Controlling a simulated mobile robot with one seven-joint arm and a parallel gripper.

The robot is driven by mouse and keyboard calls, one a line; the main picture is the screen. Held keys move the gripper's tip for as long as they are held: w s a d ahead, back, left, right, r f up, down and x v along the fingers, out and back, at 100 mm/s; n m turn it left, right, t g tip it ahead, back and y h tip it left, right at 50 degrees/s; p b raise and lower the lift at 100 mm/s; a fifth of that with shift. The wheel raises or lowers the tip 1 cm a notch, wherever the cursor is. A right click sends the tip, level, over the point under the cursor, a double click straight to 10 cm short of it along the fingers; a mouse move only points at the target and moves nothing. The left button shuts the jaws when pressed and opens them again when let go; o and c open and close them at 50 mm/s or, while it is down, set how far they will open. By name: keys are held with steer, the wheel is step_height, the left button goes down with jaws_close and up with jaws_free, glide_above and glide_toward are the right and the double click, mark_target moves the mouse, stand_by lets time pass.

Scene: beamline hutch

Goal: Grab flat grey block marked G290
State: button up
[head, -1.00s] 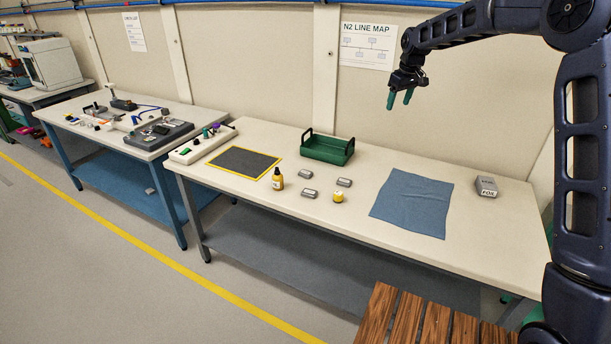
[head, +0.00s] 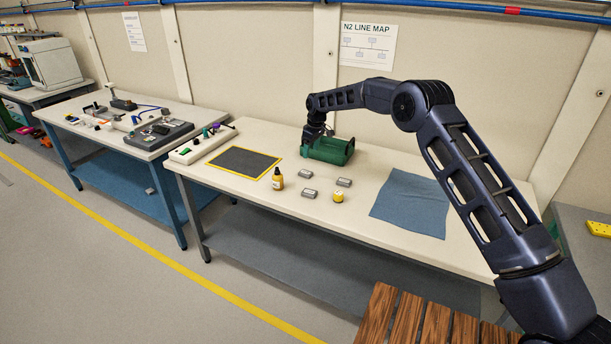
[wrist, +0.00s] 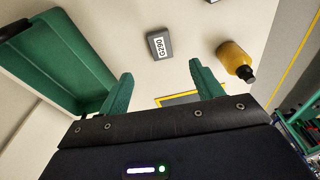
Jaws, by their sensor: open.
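The flat grey block marked G290 (wrist: 160,45) lies on the table in the wrist view, its label readable, ahead of and between my fingertips. In the head view it appears to be the leftmost grey block (head: 305,174), judging by the tray and bottle around it. My gripper (wrist: 160,72) is open and empty, its two green fingers apart. In the head view my gripper (head: 312,136) is above the table by the left end of the green tray, behind the block; its fingers are hard to make out against the tray.
The green tray (head: 330,152) stands behind the blocks. Two other grey blocks (head: 344,182) (head: 309,193), a yellow bottle (head: 277,180) and a yellow round pot (head: 338,196) stand near. A yellow-edged dark mat (head: 243,162) lies left, a blue cloth (head: 412,202) right.

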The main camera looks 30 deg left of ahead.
steer(key=a+f, duration=0.1)
glide_above(305, 172)
steer(key=d, duration=0.1)
steer(key=f, duration=0.5)
steer(key=shift+s+d+f, duration=0.15)
steer(key=shift+s+f, duration=0.15)
steer(key=shift+s, duration=0.05)
steer(key=shift+w+a+f, duration=0.1)
steer(key=shift+a+f, duration=0.05)
steer(key=shift+f, duration=0.7)
steer(key=shift+w+a+f, duration=0.1)
steer(key=shift+w+f, duration=0.05)
steer(key=shift+f, duration=0.75)
steer(key=shift+w+a+f, duration=0.1)
steer(key=shift+a+f, duration=0.05)
steer(key=shift+f, duration=0.7)
steer(key=shift+c, duration=0.3)
steer(key=c, duration=1.1)
